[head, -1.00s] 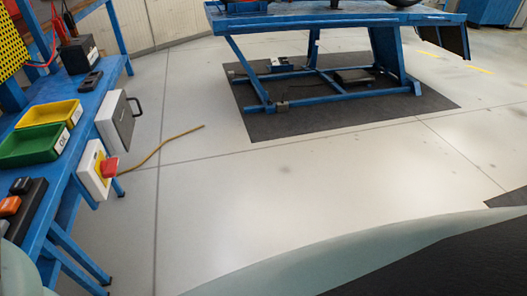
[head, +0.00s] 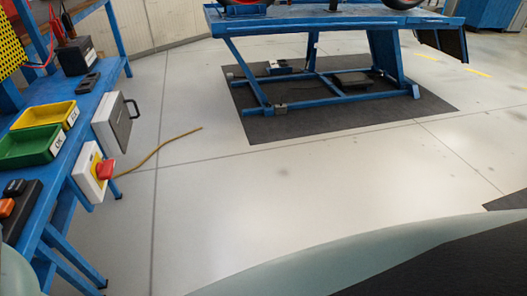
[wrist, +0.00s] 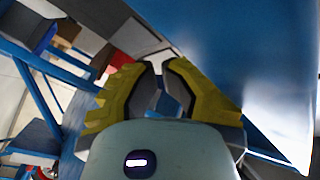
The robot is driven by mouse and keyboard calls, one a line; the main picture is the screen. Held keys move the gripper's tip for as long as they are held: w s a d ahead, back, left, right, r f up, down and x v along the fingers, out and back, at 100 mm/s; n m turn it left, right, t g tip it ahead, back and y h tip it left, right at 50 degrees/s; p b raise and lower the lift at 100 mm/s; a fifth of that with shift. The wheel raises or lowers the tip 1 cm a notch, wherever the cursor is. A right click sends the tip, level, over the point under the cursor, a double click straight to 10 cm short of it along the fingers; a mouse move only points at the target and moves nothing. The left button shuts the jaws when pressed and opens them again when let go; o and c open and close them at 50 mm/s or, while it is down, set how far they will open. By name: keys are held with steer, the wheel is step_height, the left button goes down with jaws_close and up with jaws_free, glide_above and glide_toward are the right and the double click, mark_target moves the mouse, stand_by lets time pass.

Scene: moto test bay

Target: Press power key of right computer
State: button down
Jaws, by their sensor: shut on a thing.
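I cannot make out a computer or a power key in either view. My gripper (wrist: 162,70) shows in the wrist view, with yellow and grey fingers brought close together below a blue surface. Its fingertips are around a small pale thing (wrist: 157,60) that I cannot identify. The gripper does not show in the head view, so I cannot place it against the bench there.
A blue bench (head: 62,185) at the left holds a green bin (head: 28,147), a yellow bin (head: 48,114) and a black box (head: 75,56). A red switch (head: 104,169) is at its edge. A blue lift table (head: 320,20) stands behind. Floor between is clear.

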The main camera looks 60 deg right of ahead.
steer(key=shift+a+f+y, duration=0.1)
steer(key=shift+f+y, duration=0.2)
steer(key=shift+f, duration=0.35)
steer(key=shift+s+r, duration=0.1)
steer(key=shift+r, duration=0.05)
steer(key=shift+s+a+r, duration=0.15)
steer(key=shift+s+r, duration=0.05)
steer(key=shift+r, duration=0.1)
stand_by(0.3)
steer(key=shift+r+p, duration=0.1)
steer(key=shift+p, duration=0.2)
steer(key=s+d, duration=0.1)
steer(key=d, duration=0.1)
steer(key=s+d+p, duration=0.1)
steer(key=s, duration=0.1)
steer(key=shift+d+r+p, duration=0.2)
steer(key=shift+d+p, duration=0.1)
steer(key=shift+d, duration=0.05)
stand_by(0.5)
